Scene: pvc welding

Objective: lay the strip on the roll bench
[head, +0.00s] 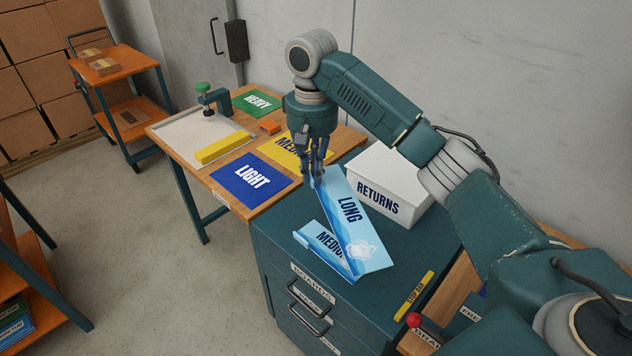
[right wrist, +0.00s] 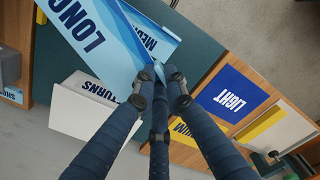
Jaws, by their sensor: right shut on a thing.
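My right gripper (head: 318,178) is shut, with its fingertips at the upper end of the light-blue piece marked LONG (head: 348,208). In the right wrist view, its fingers (right wrist: 178,88) close on a narrow light-blue strip (right wrist: 160,72) at the edge of the blue pieces. I cannot tell how far the strip runs or where it joins the marked panels. Another blue piece marked MEDIUM (head: 322,240) lies beside the LONG one on the dark green cabinet top (head: 290,218). My left gripper is out of view. I cannot tell for sure which surface is the roll bench.
A wooden table (head: 222,198) at the left holds blue LIGHT (head: 250,185), yellow MEDIUM and green HEAVY (head: 256,102) mats, a yellow block (head: 222,147) and a clamp (head: 210,98). A white RETURNS box (head: 388,185) stands close behind the blue pieces. A yellow bar (head: 413,295) lies at the cabinet's right.

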